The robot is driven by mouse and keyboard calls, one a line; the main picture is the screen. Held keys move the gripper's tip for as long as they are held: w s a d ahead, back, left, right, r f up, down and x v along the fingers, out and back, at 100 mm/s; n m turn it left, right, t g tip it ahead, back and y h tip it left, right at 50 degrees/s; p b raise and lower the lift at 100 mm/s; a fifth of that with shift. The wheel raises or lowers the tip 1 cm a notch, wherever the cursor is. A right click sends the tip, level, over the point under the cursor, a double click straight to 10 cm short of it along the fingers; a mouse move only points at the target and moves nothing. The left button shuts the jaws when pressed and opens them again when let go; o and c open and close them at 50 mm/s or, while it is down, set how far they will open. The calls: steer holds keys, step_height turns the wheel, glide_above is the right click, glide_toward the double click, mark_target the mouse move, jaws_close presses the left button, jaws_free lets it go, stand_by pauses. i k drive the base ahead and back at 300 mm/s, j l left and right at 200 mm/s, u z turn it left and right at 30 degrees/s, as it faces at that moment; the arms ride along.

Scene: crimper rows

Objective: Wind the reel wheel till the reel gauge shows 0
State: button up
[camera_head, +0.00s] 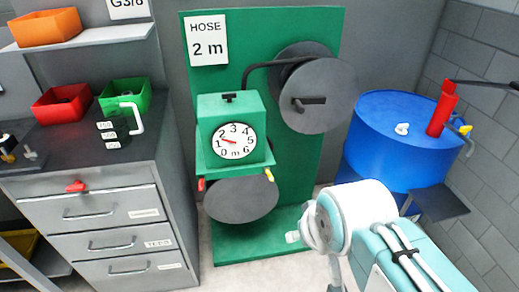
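The reel wheel appears to be the large grey disc (328,84) at the upper right of the green panel, with a short dark handle (309,102) on its face. The reel gauge (234,141) is a round white dial on a green box, numbered 0 to 6 m. Its red needle points left, near the 1; I cannot read it more exactly. My white and teal arm fills the lower right, in front of the panel and apart from the wheel in the picture. I cannot make out my gripper's fingers.
A sign (207,41) on the green panel (325,30) reads HOSE 2 m. Another grey disc (243,202) is below the gauge box. A blue drum (385,135) with a red upright tube (441,114) stands right. A drawer cabinet (95,215) with bins stands left.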

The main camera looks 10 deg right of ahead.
mark_target(321, 93)
steer(key=i+l, duration=0.3)
steer(key=l, duration=0.15)
steer(key=i+l, duration=0.3)
steer(key=l+z, duration=0.05)
steer(key=l, duration=0.1)
